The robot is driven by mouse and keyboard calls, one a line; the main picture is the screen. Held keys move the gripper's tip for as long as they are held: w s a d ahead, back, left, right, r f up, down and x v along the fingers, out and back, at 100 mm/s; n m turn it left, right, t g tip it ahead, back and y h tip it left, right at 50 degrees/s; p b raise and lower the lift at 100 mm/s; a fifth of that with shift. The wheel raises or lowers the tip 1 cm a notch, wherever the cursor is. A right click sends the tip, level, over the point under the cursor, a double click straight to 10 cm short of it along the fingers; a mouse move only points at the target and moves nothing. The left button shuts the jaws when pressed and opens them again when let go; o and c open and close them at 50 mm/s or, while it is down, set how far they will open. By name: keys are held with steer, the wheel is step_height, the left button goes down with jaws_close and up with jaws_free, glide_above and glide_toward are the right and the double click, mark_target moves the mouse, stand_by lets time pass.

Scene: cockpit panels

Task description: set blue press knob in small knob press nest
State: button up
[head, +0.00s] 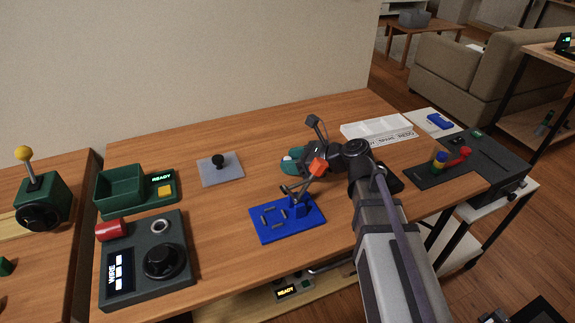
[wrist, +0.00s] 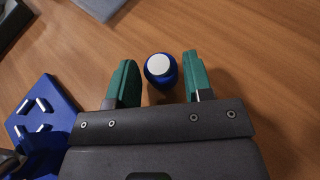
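The blue press knob (wrist: 160,73), a short round piece with a pale flat top, stands on the wooden table in the wrist view. It sits between the two green fingers of my gripper (wrist: 159,80), with a narrow gap on each side. My gripper is open around it and not closed on it. In the head view my gripper (head: 293,160) is low over the table, mostly behind an orange-handled clamp, and the knob is hard to make out. I cannot tell for certain which fixture is the small knob press nest.
A blue slotted plate (head: 287,224) carries the orange-handled clamp (head: 317,166) close to my gripper. A grey plate with a black knob (head: 220,168) lies to the left. Green and dark control boxes (head: 147,250) stand further left. A dark panel with a red handle (head: 432,178) is at right.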

steer(key=c, duration=0.7)
